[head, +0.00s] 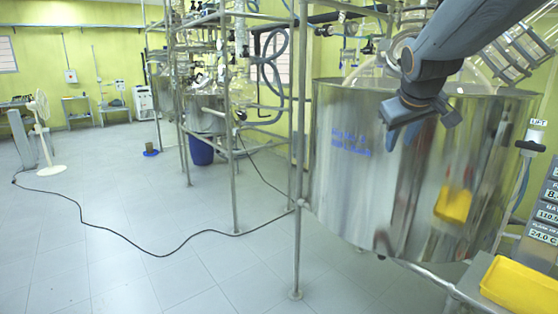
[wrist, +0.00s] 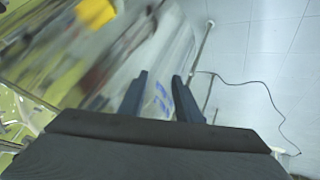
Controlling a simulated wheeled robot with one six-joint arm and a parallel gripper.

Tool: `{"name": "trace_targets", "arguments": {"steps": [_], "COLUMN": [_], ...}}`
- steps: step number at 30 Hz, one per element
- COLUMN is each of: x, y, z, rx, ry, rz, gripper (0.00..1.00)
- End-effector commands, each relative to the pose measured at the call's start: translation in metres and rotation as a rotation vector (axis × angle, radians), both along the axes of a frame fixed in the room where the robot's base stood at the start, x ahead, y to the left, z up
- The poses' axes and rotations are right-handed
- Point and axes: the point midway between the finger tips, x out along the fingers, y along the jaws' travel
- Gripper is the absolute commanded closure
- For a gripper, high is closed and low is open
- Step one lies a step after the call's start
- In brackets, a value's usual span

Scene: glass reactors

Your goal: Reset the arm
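My gripper (head: 405,134) hangs in front of the large shiny metal vessel (head: 350,190), near its upper rim in the head view. In the wrist view, the two dark fingers of my gripper (wrist: 160,98) stand apart with nothing between them. The vessel wall (wrist: 150,50) fills the left and middle of the wrist view, with blue writing on it beyond the fingers. I cannot tell the exact distance from the fingers to the wall.
A yellow tray (head: 522,288) sits at the lower right, below a control panel (head: 545,225). Metal frame posts (head: 299,150) stand left of the vessel. A black cable (head: 150,262) crosses the tiled floor. A white fan (head: 42,130) stands far left. The left floor is mostly clear.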

Motion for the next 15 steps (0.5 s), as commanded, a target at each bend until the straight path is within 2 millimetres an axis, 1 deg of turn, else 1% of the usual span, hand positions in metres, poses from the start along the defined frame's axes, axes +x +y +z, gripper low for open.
{"name": "trace_targets", "arguments": {"steps": [1,2,3,5,6,8,9,11,12,15], "x": [-0.014,-0.023,-0.036,-0.057,-0.073,-0.098,-0.116,-0.142,-0.159,-0.195], "y": [0.012,0.019,0.027,0.039,0.047,0.059,0.066,0.076,0.081,0.092], "z": [-0.034,-0.053,-0.076,-0.11,-0.132,-0.162,-0.181,-0.207,-0.221,-0.248], "rx": [0.032,0.054,0.08,0.117,0.141,0.173,0.195,0.22,0.235,0.262], "ry": [0.055,0.085,0.124,0.185,0.226,0.287,0.327,0.385,0.42,0.491], "rz": [-0.003,-0.01,-0.019,-0.035,-0.047,-0.066,-0.08,-0.102,-0.117,-0.149], "gripper": [0.7,0.7,0.7,0.7,0.7,0.7,0.7,0.7,0.7,0.7]}}
